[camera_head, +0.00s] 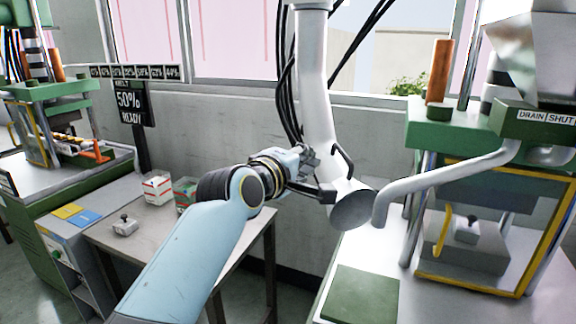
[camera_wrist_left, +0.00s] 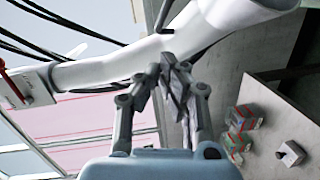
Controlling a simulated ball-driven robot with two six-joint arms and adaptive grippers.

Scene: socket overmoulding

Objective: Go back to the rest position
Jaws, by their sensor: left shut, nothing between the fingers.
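My left gripper (camera_head: 322,176) is at the end of my pale blue arm, in the middle of the head view. It is beside the lower end of a white vertical pipe (camera_head: 314,95) with a black handle (camera_head: 341,160). In the left wrist view its fingers (camera_wrist_left: 172,72) are drawn together, with nothing seen between them. The white pipe (camera_wrist_left: 110,68) passes just beyond the fingertips there; I cannot tell whether they touch. My right gripper is not in view.
A green press (camera_head: 460,135) with a grey side pipe (camera_head: 450,180) stands at right. Another press (camera_head: 60,92) stands at left. A table (camera_head: 150,222) below my arm holds small boxes (camera_head: 157,188) and a grey block (camera_head: 125,226). A sign (camera_head: 130,103) reads 50%.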

